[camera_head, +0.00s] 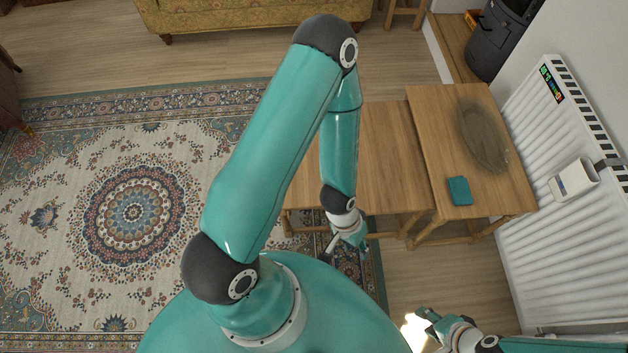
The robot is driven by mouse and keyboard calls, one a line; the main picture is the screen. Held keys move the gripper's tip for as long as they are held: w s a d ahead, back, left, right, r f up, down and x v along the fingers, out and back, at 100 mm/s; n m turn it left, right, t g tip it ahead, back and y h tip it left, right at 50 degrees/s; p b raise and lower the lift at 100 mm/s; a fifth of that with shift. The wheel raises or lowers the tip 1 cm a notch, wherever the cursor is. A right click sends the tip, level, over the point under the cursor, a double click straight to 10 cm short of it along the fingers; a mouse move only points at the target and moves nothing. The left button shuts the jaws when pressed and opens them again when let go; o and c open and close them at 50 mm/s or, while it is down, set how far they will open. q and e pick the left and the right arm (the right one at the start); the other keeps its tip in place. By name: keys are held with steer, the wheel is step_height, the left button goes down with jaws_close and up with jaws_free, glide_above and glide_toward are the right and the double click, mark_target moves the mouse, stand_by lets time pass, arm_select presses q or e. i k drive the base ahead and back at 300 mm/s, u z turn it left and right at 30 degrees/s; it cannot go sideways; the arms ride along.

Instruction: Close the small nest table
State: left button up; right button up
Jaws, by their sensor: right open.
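The nest tables are wooden and stand in a stepped row. The large table (420,105) is at the right, and a middle top (395,165) sticks out on its left side. A further wooden part, which looks like the small nest table (302,190), shows to the left of my forearm; my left arm hides much of it. My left gripper (344,250) is at the front edge of the tables, near the small one; I cannot tell contact or its opening. My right gripper (426,322) is open and empty over the floor, in front of the tables.
A teal box (459,190) and a dark oval item (484,135) are on the large table. A white radiator (565,205) stands along the right wall. A patterned rug (135,212) covers the left floor. A yellow sofa (240,14) is at the back.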

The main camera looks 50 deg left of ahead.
mark_target(304, 194)
steer(key=u, duration=0.75)
steer(key=i, duration=0.15)
steer(key=z, duration=2)
steer(key=k, duration=1)
steer(key=u, duration=0.55)
steer(key=k, duration=0.6)
steer(key=u, duration=1.25)
steer(key=i, duration=0.55)
steer(key=u, duration=0.1)
